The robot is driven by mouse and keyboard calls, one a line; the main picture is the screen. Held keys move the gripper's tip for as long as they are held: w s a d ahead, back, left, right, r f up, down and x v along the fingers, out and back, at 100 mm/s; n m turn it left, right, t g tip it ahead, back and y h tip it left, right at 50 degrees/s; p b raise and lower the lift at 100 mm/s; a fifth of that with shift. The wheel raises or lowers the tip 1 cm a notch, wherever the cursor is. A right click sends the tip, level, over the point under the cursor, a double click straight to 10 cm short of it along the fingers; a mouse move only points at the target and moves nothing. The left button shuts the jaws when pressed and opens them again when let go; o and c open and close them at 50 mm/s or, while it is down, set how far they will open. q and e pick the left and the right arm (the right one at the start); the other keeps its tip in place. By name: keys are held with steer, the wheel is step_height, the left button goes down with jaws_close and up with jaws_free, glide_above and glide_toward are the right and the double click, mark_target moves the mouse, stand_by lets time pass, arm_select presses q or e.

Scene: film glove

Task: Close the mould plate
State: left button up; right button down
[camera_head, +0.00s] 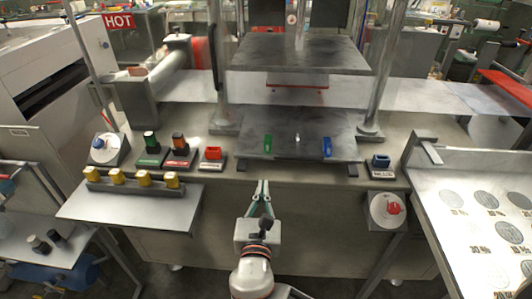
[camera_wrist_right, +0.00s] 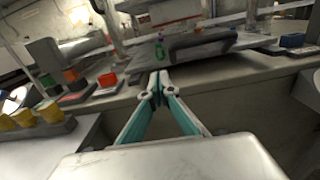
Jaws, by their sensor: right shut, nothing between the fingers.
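The press stands in front of me with a wide upper plate (camera_head: 300,55) raised on posts. A dark lower plate (camera_head: 340,125) lies on the bench beneath it, with a clear gap between the two. A green block (camera_head: 268,143), a small pale pin and a blue block (camera_head: 327,147) stand along the lower plate's front. I cannot tell which plate is the mould plate. My right gripper (camera_head: 262,184) is shut and empty, just in front of the bench's front edge, below the lower plate. In the right wrist view its fingertips (camera_wrist_right: 158,80) meet. My left gripper is not in view.
Left of the lower plate are a red block (camera_head: 213,154), orange and green knobs, and a blue-knobbed dial (camera_head: 105,148). A rail with several yellow blocks (camera_head: 144,179) sits on the left shelf. A red-knobbed dial (camera_head: 387,210) is at right, beside a table (camera_head: 440,200) with round marks.

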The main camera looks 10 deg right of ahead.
glide_toward(267, 149)
steer(key=x, duration=0.6)
steer(key=shift+w+p, duration=0.3)
steer(key=shift+w, duration=0.1)
steer(key=shift+d, duration=0.1)
